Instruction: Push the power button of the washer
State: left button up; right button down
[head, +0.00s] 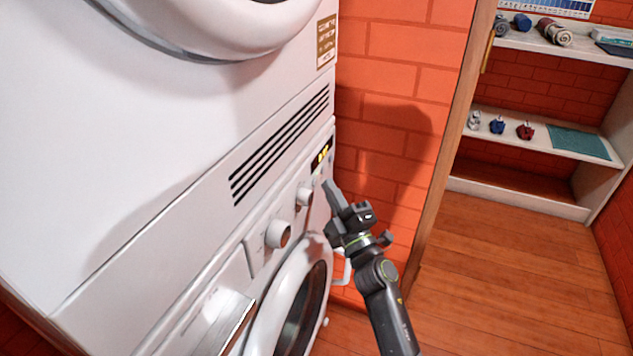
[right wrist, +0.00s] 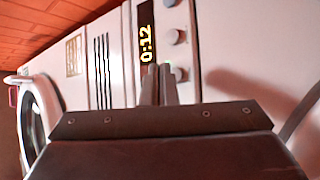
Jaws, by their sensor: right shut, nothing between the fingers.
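The washer (head: 215,290) is the lower white machine, with its round door (head: 290,310) at the bottom of the head view. Its control panel has a large knob (head: 278,233), a smaller knob (head: 305,195) and a dark display (head: 322,155) with yellow digits. In the right wrist view the display (right wrist: 146,40) reads 0:12. My right gripper (head: 328,184) is shut and empty, its fingertips close to the panel below the display. My left gripper is out of view.
A second white machine (head: 150,120) stands on top, with black vent slots (head: 280,145) at its lower edge. An orange brick wall (head: 400,60) is just behind. A wooden post (head: 455,140) and white shelves (head: 550,145) stand at right. The wooden floor (head: 500,260) there is clear.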

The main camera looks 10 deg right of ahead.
jog(key=s+d, duration=0.3)
jog(key=d, duration=0.2)
jog(key=shift+s+p, duration=0.2)
jog(key=shift+p, duration=0.15)
jog(key=shift+f, duration=0.1)
dwell(0.3)
